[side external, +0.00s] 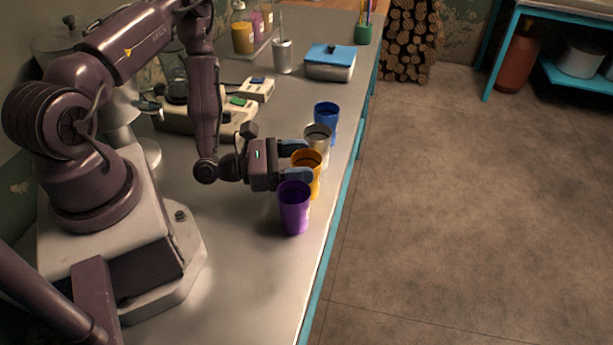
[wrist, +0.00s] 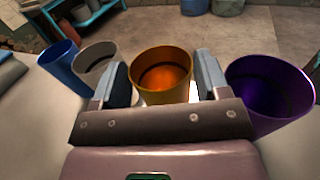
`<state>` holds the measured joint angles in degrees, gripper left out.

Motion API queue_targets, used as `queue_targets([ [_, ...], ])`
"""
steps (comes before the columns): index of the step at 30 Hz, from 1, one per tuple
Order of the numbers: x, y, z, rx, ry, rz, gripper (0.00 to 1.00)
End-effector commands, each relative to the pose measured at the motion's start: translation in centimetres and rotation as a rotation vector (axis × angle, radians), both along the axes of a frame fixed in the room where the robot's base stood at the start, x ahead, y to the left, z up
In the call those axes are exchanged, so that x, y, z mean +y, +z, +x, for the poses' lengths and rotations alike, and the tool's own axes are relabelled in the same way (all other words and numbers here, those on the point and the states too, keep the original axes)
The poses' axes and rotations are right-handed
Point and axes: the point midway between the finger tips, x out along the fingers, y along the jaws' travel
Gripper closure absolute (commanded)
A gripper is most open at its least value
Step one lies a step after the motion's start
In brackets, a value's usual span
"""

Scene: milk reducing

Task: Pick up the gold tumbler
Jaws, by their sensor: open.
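The gold tumbler (side external: 309,169) stands upright in a row of tumblers near the counter's right edge. In the wrist view the gold tumbler (wrist: 163,72) sits between my two fingers, with its open mouth showing. My gripper (side external: 297,160) is open, with one finger on each side of the gold tumbler. In the wrist view my gripper (wrist: 163,90) shows small gaps beside the tumbler, and I cannot tell whether either finger touches it. The tumbler's lower part is hidden by the gripper in the wrist view.
A purple tumbler (side external: 294,208) stands close in front of the gold one. A silver tumbler (side external: 318,134) and a blue tumbler (side external: 326,116) stand behind it. The counter edge is close on the right. A blue-lidded box (side external: 330,62) stands farther back.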

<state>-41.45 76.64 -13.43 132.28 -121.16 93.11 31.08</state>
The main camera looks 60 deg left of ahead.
Motion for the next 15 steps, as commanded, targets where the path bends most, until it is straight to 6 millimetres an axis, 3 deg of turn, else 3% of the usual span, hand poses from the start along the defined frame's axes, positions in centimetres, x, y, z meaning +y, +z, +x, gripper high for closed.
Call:
queue_targets([
  [4,-0.50,0.06,1.12,-0.002,-0.001,-0.001,0.32],
  [12,-0.61,0.05,1.33,-0.001,-0.001,-0.001,0.32],
  [15,-0.60,0.05,1.32,-0.001,-0.002,-0.001,0.52],
])
